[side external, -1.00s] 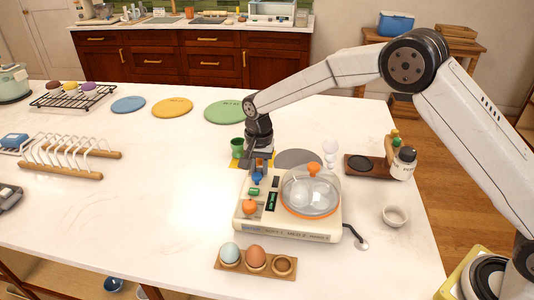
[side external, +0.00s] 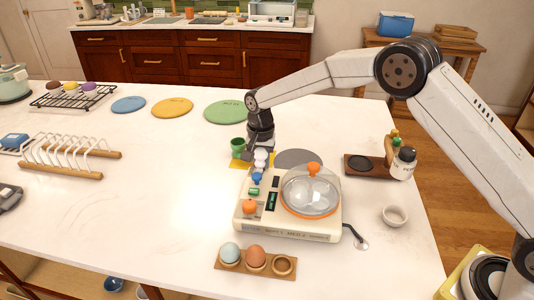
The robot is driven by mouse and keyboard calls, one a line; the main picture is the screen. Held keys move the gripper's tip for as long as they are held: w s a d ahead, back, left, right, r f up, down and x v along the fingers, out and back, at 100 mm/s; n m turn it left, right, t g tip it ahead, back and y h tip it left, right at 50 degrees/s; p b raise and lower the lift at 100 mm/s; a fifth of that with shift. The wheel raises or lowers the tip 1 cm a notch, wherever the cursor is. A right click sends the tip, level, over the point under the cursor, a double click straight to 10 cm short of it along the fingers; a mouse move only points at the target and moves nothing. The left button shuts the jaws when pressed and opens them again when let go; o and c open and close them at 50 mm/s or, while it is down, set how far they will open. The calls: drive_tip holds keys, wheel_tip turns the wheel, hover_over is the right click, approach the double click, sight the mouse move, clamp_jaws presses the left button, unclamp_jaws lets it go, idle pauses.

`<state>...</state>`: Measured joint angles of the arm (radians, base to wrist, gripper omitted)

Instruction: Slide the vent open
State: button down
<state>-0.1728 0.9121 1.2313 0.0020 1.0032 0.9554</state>
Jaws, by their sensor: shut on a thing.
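The egg cooker (side external: 290,234) stands on the white counter, with a clear dome lid (side external: 311,190) and an orange knob on top. Its left side carries an orange dial (side external: 249,206), a green button (side external: 254,191) and a small blue vent tab (side external: 257,178). My gripper (side external: 259,166) points down at the cooker's back left corner and is shut at the blue tab. White puff-like shapes (side external: 261,157), which look like steam, cover much of the fingers, so the contact is partly hidden.
A wooden egg holder (side external: 230,265) with two eggs stands in front of the cooker. A green cup (side external: 238,145) is just behind my gripper. A white bowl (side external: 395,215) and a dark wooden tray (side external: 362,169) lie to the right.

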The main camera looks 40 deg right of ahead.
sight(262, 162)
drive_tip(key=shift+w+d, duration=0.15)
drive_tip(key=shift+c, duration=2.4)
unclamp_jaws()
drive_tip(key=shift+r, duration=0.1)
drive_tip(key=shift+r, duration=3.8)
